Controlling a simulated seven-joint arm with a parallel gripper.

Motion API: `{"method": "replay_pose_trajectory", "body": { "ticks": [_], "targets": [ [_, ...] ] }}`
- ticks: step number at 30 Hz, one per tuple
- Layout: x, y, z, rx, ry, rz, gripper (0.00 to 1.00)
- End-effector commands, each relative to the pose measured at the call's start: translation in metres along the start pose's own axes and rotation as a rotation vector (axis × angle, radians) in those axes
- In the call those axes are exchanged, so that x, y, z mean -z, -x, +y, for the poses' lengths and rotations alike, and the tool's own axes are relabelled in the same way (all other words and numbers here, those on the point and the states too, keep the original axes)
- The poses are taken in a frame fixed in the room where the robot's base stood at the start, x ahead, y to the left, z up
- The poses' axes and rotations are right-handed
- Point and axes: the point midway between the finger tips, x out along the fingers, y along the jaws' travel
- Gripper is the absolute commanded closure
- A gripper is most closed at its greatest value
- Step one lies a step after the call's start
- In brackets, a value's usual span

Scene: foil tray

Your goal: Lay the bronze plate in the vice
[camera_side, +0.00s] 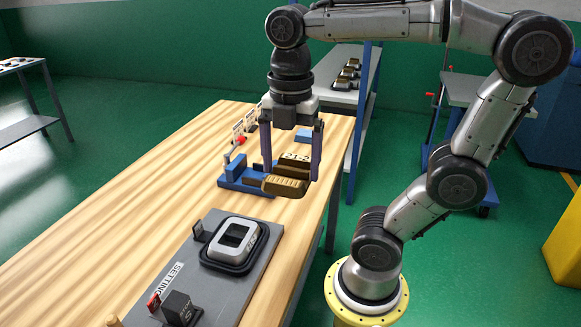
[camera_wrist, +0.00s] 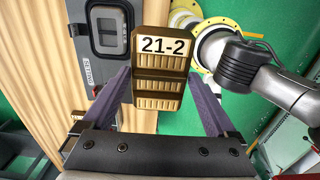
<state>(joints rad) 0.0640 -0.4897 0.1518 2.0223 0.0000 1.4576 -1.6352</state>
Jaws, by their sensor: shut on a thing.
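The bronze plate (camera_side: 287,186) is a ribbed, stepped block with a pale label; in the wrist view the plate (camera_wrist: 158,75) shows "21-2". My gripper (camera_side: 292,172) points down and is shut on it, one purple finger on each side; the fingers also show in the wrist view (camera_wrist: 160,80). A blue device that looks like the vice (camera_side: 232,172) stands on the wooden table, just left of and behind the plate. The plate partly covers its right end in the side view. I cannot tell how high the plate is above it.
A grey setting board (camera_side: 190,275) lies nearer on the table, holding a silver ring-shaped part (camera_side: 235,238) in a black seat and small upright blocks. Bare wood is free on the left.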

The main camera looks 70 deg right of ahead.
Motion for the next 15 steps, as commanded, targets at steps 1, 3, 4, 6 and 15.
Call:
{"method": "replay_pose_trajectory", "body": {
  "ticks": [1,3,4,6,15],
  "targets": [
    [0.0,0.0021,0.0005,-0.004,0.0,0.0,1.0],
    [0.0,0.0029,0.0005,-0.004,0.0,0.0,1.0],
    [0.0,0.003,0.0005,-0.004,0.0,0.0,1.0],
    [0.0,0.003,0.0005,-0.004,0.0,0.0,1.0],
    [-0.0003,0.0032,0.0044,-0.003,0.052,0.0,1.0]
  ]
}}
